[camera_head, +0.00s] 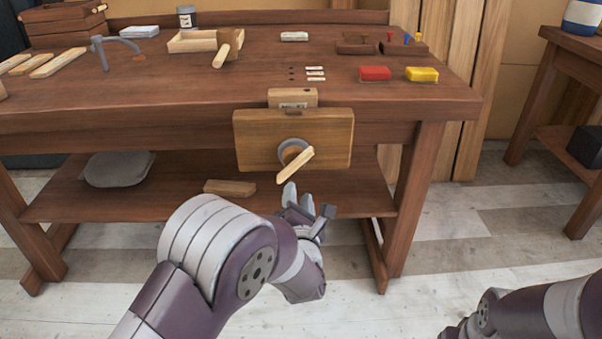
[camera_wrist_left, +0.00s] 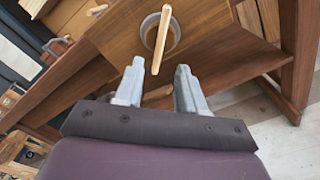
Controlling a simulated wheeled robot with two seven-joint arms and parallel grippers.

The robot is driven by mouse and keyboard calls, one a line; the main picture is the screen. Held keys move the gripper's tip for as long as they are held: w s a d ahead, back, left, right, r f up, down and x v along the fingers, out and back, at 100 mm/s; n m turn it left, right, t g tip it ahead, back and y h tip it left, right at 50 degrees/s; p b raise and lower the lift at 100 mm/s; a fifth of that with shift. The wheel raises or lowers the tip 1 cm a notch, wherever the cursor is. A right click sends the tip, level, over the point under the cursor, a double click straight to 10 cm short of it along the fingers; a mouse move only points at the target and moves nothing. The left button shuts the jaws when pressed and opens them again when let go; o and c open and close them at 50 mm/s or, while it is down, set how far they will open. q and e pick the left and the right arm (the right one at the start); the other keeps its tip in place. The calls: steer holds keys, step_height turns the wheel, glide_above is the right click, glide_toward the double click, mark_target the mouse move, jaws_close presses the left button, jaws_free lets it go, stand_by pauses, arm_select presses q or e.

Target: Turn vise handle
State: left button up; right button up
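The wooden vise (camera_head: 330,138) is fixed to the front edge of the workbench. Its handle (camera_head: 296,165) is a pale wooden bar, tilted, on a round grey hub (camera_head: 290,150) in the vise's face. My left gripper (camera_head: 298,193) is just below the handle, apart from it. In the left wrist view, the left gripper's fingers (camera_wrist_left: 160,85) are spread with nothing between them. The handle (camera_wrist_left: 162,38) stands beyond the fingertips there, near the line between them. My right arm shows at the lower right of the head view; its gripper is out of frame.
The workbench (camera_head: 200,90) carries a mallet (camera_head: 228,46), a red box (camera_head: 375,73) and a yellow box (camera_head: 422,74). The floor in front of the bench is clear.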

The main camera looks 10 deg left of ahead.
mark_target(297, 167)
arm_select(q)
steer(key=b+x, duration=0.1)
steer(key=x, duration=1)
steer(key=shift+w, duration=0.1)
steer(key=shift+c, duration=0.3)
jaws_close()
